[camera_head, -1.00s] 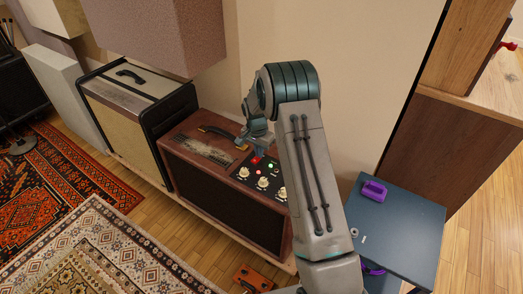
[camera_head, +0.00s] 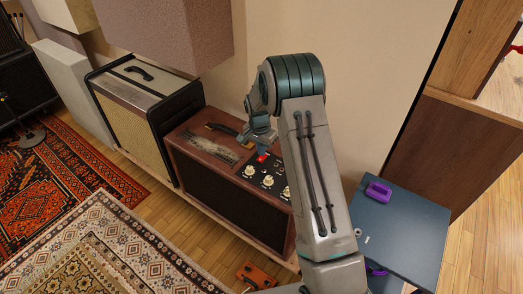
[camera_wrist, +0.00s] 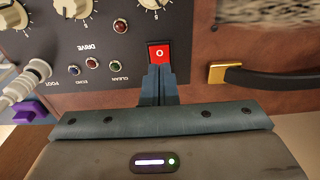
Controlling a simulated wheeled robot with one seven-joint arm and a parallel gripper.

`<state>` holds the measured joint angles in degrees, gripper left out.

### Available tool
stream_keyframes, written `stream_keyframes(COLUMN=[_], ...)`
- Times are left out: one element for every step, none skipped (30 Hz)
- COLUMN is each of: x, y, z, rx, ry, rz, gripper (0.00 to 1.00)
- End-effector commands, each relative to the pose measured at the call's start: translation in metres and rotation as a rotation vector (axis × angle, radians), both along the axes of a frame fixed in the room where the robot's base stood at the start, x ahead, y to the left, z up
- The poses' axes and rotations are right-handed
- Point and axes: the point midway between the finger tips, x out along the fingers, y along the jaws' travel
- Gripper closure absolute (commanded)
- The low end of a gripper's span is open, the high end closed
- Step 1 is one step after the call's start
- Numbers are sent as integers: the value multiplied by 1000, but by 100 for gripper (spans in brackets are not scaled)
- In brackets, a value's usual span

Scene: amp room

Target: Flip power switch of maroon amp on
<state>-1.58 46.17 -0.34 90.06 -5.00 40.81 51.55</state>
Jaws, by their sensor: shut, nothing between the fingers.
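The maroon amp (camera_head: 228,205) stands on the floor against the wall, with a black control panel and cream knobs on its right part. In the wrist view its panel (camera_wrist: 118,50) appears upside down. The red power switch (camera_wrist: 160,51) is a small rocker marked with a white circle; it also shows in the head view (camera_head: 262,158). My gripper (camera_wrist: 158,68) is shut and empty, its fingertips at the near edge of the switch. Whether they touch it I cannot tell. The small panel lamps (camera_wrist: 116,67) look unlit.
A cream amp (camera_head: 130,100) with black edging stands left of the maroon one. A mauve box (camera_head: 165,35) overhangs behind. A blue-grey cabinet (camera_head: 405,225) with a purple object (camera_head: 378,192) is at right. An orange pedal (camera_head: 257,275) lies in front. A plug (camera_wrist: 25,85) sits in the panel.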

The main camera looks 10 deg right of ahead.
Motion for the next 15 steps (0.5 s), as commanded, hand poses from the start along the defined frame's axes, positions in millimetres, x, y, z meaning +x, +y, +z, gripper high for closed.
stream_keyframes(x=[0, 0, -1, -1, -2, -2, -4, -4, -5, -6, -6, -7, -7, -8, -8], y=[1, 1, 1, 2, 3, 3, 4, 5, 6, 6, 7, 7, 8, 8, 9], z=[15, 21, 30, 36, 41, 51, 58, 65, 74, 80, 86, 93, 98, 103, 108], rx=[0, 0, 0, 0, -1, 0, -1, -1, 0, 0, 0, 1, 0, 0, 0], ry=[-3, -3, -2, -2, -4, -4, -4, -4, -3, -3, -3, -2, -2, -1, -1], rz=[0, -1, -2, -2, -1, -1, -1, -1, -2, -2, -2, -2, -2, -1, -1], gripper=[100, 100, 100, 100, 100, 100, 100, 100, 100, 100, 100, 100, 100, 100, 100])
